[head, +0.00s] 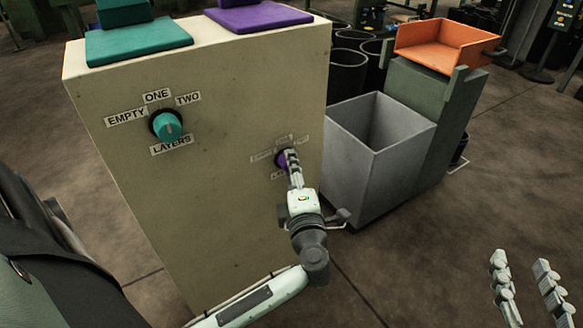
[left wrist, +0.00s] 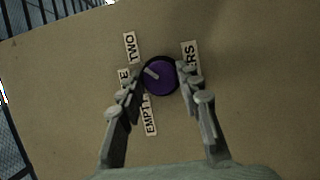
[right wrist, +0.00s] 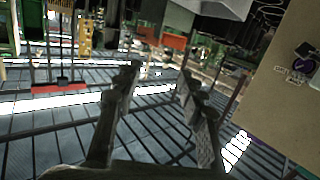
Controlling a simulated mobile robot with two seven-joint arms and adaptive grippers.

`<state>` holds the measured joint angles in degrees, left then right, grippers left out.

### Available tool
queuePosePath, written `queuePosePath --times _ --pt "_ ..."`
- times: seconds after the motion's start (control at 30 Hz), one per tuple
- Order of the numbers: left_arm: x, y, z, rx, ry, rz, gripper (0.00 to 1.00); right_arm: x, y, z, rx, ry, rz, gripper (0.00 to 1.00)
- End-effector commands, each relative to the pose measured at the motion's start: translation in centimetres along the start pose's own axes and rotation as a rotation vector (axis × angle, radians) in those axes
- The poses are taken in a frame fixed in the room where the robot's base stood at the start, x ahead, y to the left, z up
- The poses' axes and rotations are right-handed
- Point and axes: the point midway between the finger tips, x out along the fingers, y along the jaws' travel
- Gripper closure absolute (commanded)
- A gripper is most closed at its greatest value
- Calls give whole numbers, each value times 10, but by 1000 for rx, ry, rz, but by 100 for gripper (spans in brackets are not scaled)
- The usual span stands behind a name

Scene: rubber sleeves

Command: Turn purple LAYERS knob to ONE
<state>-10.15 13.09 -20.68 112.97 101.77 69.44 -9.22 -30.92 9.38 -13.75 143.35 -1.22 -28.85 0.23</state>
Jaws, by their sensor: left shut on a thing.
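The purple LAYERS knob (left wrist: 160,76) is on the beige cabinet face (head: 215,200), at the lower right in the head view, mostly behind my left gripper (head: 290,163). In the left wrist view my left fingers are shut on the knob, one on each side. The knob's pale pointer mark points between the ONE label (left wrist: 124,80), partly hidden by a finger, and the TWO label (left wrist: 130,47). The EMPTY label (left wrist: 150,116) is below the knob. My right gripper (head: 524,268) is open and empty at the lower right of the head view, away from the cabinet.
A teal knob (head: 167,126) with its own labels is on the same face, up and left. Teal (head: 138,42) and purple (head: 258,16) lids are on the cabinet top. A grey bin (head: 370,150) and an orange tray (head: 448,45) stand to the right. Floor is clear in front.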

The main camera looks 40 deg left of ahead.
Motion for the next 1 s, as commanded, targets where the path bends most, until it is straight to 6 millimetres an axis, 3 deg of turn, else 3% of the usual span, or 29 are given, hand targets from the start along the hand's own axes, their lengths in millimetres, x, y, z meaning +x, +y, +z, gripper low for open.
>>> queuePosePath --times 0.1,0.33,0.47,0.7,0.87,1.0 --pt "0 0 0 0 0 0 95 0 0 0 0 0 0 60" --pt "0 -2 0 -19 1 7 95 1 -3 -9 5 49 -6 60" --pt "0 -3 0 -57 1 21 95 0 -13 -30 22 159 -26 60" --pt "-1 -7 0 -183 2 74 95 -25 -36 -97 84 516 -76 60" --pt "0 -9 0 -293 2 119 95 -40 -27 -121 79 733 -56 60" --pt "0 -11 1 -398 2 162 95 -67 -19 -140 74 966 -39 60"
